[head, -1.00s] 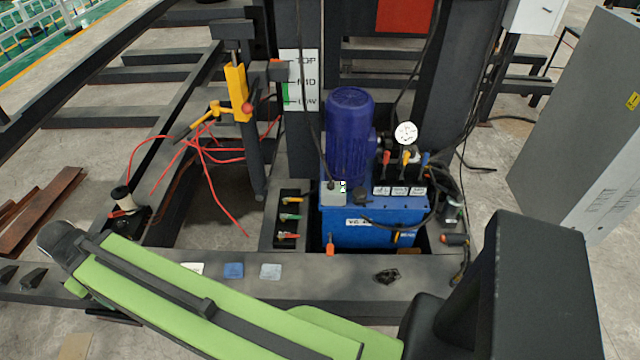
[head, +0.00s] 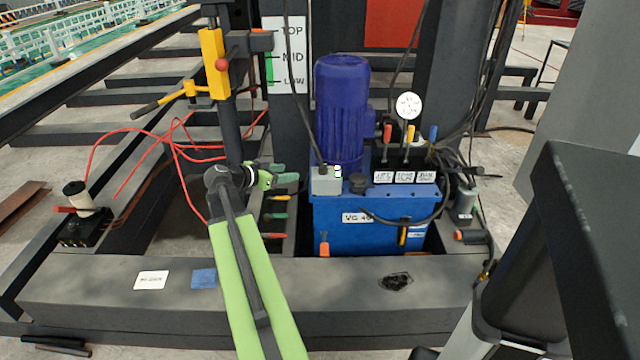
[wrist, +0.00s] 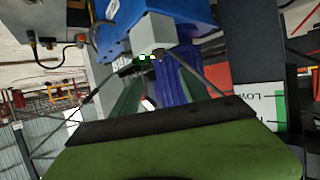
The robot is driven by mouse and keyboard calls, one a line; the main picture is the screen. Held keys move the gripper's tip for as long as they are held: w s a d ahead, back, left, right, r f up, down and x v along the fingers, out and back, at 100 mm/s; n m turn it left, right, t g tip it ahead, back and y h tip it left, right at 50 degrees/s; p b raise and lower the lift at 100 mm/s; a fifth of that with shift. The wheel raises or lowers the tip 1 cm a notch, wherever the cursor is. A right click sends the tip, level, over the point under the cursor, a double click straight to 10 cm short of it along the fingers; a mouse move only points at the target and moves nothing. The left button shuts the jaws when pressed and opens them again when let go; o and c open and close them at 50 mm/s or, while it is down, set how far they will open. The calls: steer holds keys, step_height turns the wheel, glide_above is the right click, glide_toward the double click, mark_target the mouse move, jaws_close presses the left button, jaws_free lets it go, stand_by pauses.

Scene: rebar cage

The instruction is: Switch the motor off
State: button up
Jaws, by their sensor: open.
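The motor (head: 342,110) is a dark blue-violet upright cylinder on the blue hydraulic tank (head: 365,228). A small grey switch box (head: 325,183) sits at its front left foot, with tiny white and green buttons (head: 338,171) on it. My gripper (head: 288,173) is just left of the box in the head view, jaws open and empty, apart from the box. In the wrist view the picture is turned over: the motor (wrist: 178,80) hangs below the grey box (wrist: 155,32), and the buttons (wrist: 148,57) lie ahead of my open jaws (wrist: 155,92). The button markings are too small to read.
Coloured levers (head: 410,134) and a gauge (head: 409,105) stand right of the motor. Several valve handles (head: 276,215) lie below my gripper. A yellow lever bracket (head: 215,65) and red hoses (head: 150,135) are at left. A dark beam (head: 330,285) crosses in front.

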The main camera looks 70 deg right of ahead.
mark_target(320, 168)
steer(key=b+x, duration=0.6)
steer(key=x, duration=1)
steer(key=shift+s+d, duration=0.1)
steer(key=shift+d, duration=0.15)
steer(key=shift+s+d+f, duration=0.1)
steer(key=shift+s+d, duration=0.1)
steer(key=shift+d, duration=0.2)
steer(key=shift+c, duration=0.3)
